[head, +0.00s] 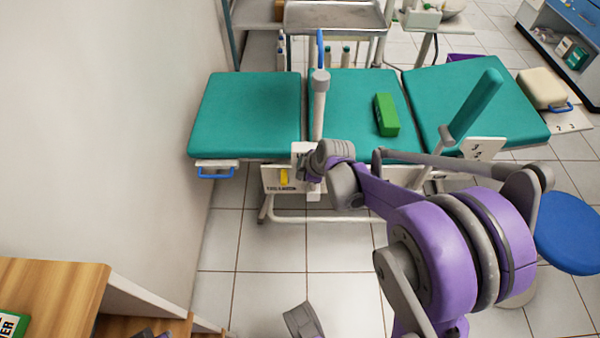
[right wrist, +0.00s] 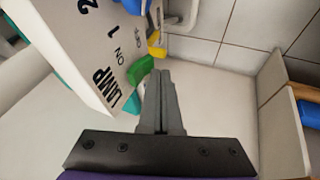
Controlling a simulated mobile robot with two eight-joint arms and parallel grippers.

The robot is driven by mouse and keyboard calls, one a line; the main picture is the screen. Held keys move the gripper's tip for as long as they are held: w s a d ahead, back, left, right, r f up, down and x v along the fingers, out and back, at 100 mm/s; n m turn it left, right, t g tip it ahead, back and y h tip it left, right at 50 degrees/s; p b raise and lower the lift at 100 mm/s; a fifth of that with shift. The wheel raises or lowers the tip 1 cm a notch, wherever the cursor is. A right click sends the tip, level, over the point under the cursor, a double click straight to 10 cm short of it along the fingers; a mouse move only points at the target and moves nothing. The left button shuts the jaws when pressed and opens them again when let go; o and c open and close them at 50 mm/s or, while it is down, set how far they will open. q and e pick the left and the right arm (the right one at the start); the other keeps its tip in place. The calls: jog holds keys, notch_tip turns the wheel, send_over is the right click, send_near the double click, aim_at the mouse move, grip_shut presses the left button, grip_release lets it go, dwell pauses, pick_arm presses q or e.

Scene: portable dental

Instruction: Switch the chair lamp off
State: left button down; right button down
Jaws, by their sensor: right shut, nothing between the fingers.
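The teal chair (head: 250,115) stretches across the head view. On its near side is a white control panel (head: 272,181) with a yellow part (head: 284,177). In the right wrist view the white panel (right wrist: 85,45) reads LAMP, ON, 1 and 2. A green part (right wrist: 140,70) and a yellow part (right wrist: 156,46) show at its edge. My right gripper (right wrist: 160,72) is shut and empty, its tips close beside the green part; I cannot tell if they touch. In the head view the right gripper (head: 306,168) is at the panel, partly hidden by its wrist.
A green box (head: 386,114) lies on the middle cushion. A grey upright post (head: 319,110) stands close to my right wrist. A metal tray (head: 335,16) is behind the chair, a blue stool (head: 570,232) at right, a wooden cabinet (head: 50,290) at lower left. Tiled floor in front is partly free.

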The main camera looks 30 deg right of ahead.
pick_arm(q)
jog(key=shift+f, duration=0.2)
pick_arm(e)
jog(key=shift+w+d+f+t, duration=0.1)
jog(key=shift+w+f+t, duration=0.1)
jog(key=shift+f+t, duration=0.15)
pick_arm(q)
jog(key=shift+r, duration=0.15)
pick_arm(e)
jog(key=shift+r, duration=0.15)
pick_arm(q)
jog(key=shift+r+p, duration=0.55)
jog(key=shift+r, duration=0.15)
pick_arm(e)
jog(key=shift+r, duration=0.75)
